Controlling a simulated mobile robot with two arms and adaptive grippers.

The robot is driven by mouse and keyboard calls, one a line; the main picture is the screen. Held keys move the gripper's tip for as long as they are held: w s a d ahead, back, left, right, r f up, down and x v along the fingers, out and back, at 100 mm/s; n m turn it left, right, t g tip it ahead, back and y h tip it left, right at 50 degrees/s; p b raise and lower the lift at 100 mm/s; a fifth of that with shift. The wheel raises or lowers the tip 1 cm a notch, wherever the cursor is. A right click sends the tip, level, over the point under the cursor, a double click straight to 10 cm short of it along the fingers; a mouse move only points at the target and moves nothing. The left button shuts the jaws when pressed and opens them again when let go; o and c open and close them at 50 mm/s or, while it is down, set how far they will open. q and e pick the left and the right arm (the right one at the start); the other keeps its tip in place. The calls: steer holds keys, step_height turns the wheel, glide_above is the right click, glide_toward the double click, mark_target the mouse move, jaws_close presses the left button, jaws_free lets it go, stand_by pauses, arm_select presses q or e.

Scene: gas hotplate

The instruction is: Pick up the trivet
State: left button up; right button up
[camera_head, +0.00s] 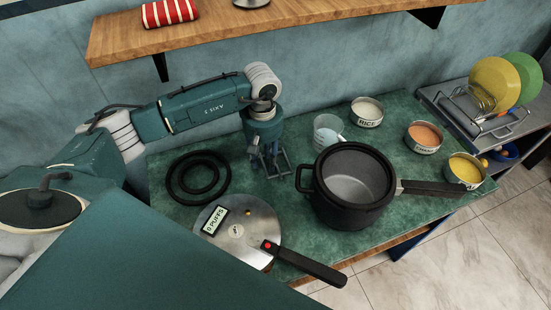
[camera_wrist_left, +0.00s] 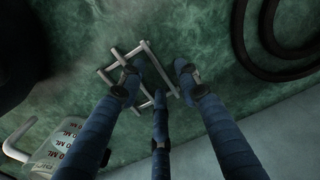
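The trivet (camera_head: 284,160) is a small grid of light metal bars lying on the green countertop. In the left wrist view the trivet (camera_wrist_left: 138,72) shows between and behind the fingertips, which partly cover it. My left gripper (camera_head: 268,164) points down right above the trivet, and its blue fingers overlap it in the head view. In the left wrist view my left gripper (camera_wrist_left: 158,85) has its three fingers spread apart with nothing held between them. I cannot tell whether a fingertip touches the trivet. My right gripper is not in view.
A black pot (camera_head: 350,205) and a clear measuring cup (camera_head: 327,130) stand just right of the trivet. Black rings (camera_head: 172,180) lie left, and a lid (camera_head: 232,240) lies in front. Bowls (camera_head: 367,112) stand farther right. A wooden shelf (camera_head: 215,33) hangs above.

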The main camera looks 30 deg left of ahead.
arm_select(q)
steer(key=shift+f, duration=0.65)
steer(key=shift+f, duration=0.15)
jaws_close()
